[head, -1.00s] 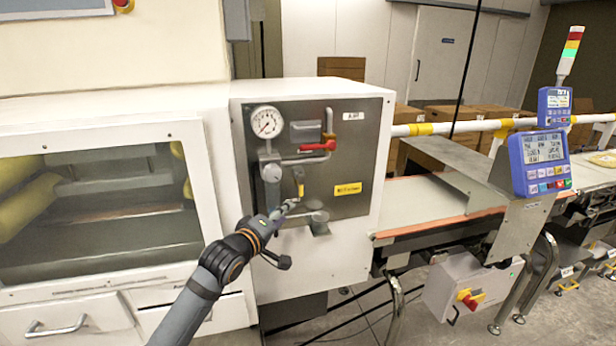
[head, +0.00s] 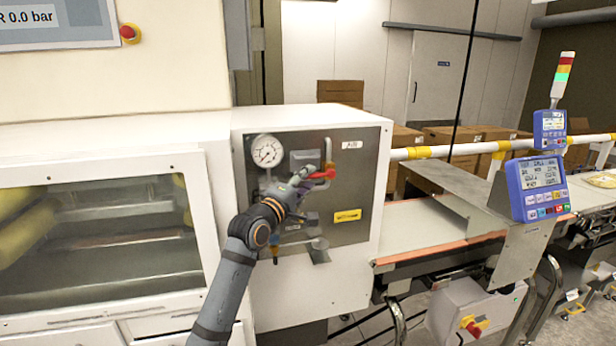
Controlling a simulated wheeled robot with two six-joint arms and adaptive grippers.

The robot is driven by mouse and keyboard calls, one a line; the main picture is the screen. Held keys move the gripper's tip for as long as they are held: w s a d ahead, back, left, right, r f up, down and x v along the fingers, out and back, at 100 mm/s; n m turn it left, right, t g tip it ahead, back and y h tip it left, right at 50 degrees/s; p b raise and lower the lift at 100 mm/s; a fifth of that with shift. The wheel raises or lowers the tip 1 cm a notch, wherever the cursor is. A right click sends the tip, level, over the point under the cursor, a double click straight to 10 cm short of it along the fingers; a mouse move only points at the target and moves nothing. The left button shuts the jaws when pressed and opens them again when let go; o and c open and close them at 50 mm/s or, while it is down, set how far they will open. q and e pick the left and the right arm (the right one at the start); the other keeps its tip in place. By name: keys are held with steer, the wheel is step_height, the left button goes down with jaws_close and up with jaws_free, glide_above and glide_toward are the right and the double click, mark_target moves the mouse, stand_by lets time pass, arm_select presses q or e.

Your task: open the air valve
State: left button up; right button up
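The air panel (head: 359,190) is a grey plate marked "AIR" on the front of a white cabinet. A red lever handle (head: 325,173) lies about level on its pipework, to the right of the round pressure gauge (head: 267,151). My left gripper (head: 306,180) is in front of the panel, its fingertips at the left end of the red handle. I cannot tell whether they touch it or how far they are open. The gripper and wrist hide much of the pipework. My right gripper is not in view.
A display (head: 60,25) at the upper left reads "R 0.0 bar", with a red button (head: 129,32) beside it. A conveyor belt (head: 425,232) and a blue weigher terminal (head: 539,187) stand to the right. A clear-fronted machine (head: 95,245) is at the left.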

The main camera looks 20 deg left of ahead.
arm_select(q)
steer(key=shift+w+d+r, duration=0.1)
steer(key=shift+w, duration=0.35)
jaws_close()
